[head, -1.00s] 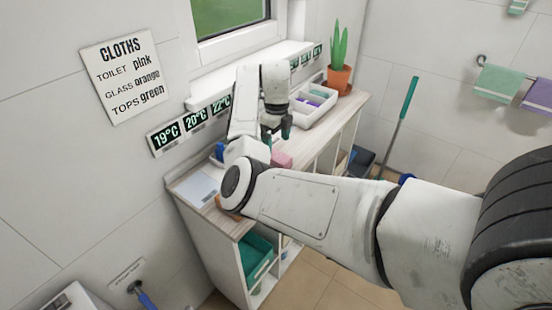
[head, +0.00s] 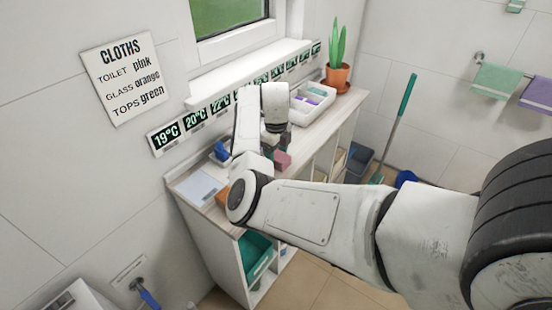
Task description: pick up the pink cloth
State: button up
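The pink cloth (head: 283,160) is a small pink bundle on the wooden top of the cart (head: 205,212), near the cart's front edge. My gripper (head: 276,143) points down just above the cloth and slightly behind it in the picture. Its dark fingertips are small and partly hidden, so I cannot tell how far apart they are or whether they touch the cloth. My arm link covers part of the cart top around the cloth. A wall sign (head: 124,76) lists toilet pink, glass orange, tops green.
A white divided tray (head: 311,104) and a potted plant (head: 338,76) stand at the cart's far end. A small blue item (head: 221,152) and a pale flat sheet (head: 199,188) lie at the left. The wall and window sill run close behind.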

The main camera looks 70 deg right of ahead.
jog(key=c, duration=0.6)
jog(key=shift+r, duration=0.15)
jog(key=shift+r, duration=0.25)
notch_tip(320, 180, up, 2)
jog(key=shift+w+b, duration=0.1)
jog(key=shift+b, duration=0.55)
jog(key=s+a+r, duration=0.1)
jog(key=s+r, duration=0.2)
jog(key=s, duration=0.1)
jog(key=s+a+r, duration=0.1)
jog(key=s+r, duration=0.2)
jog(key=s, duration=0.2)
jog(key=s+a+r, duration=0.1)
jog(key=s+r, duration=0.3)
jog(key=shift+s+a+r, duration=0.1)
jog(key=shift+s+a, duration=0.15)
jog(key=shift+s, duration=0.1)
